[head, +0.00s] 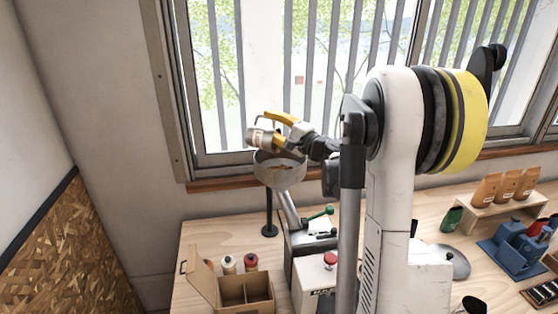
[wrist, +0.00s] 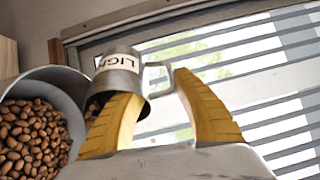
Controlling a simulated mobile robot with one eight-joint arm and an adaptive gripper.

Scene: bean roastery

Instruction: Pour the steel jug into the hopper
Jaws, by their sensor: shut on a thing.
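The steel jug (head: 259,137) is held by my gripper (head: 277,127) above the hopper (head: 281,174), tipped well over. In the wrist view the jug (wrist: 120,60) carries a white label with partly visible dark letters, and its handle (wrist: 157,78) lies between my yellow fingers (wrist: 160,100). Its mouth faces down and left, and dark brown shows inside it. The hopper (wrist: 62,78) is at the left of the wrist view, with brown beans (wrist: 32,138) in it. The jug's mouth is beside the hopper rim; falling beans cannot be made out.
A barred window is behind the hopper. On the wooden bench (head: 205,240) stand an open cardboard box (head: 245,290), small bottles (head: 228,264) and a green-knobbed machine (head: 310,240).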

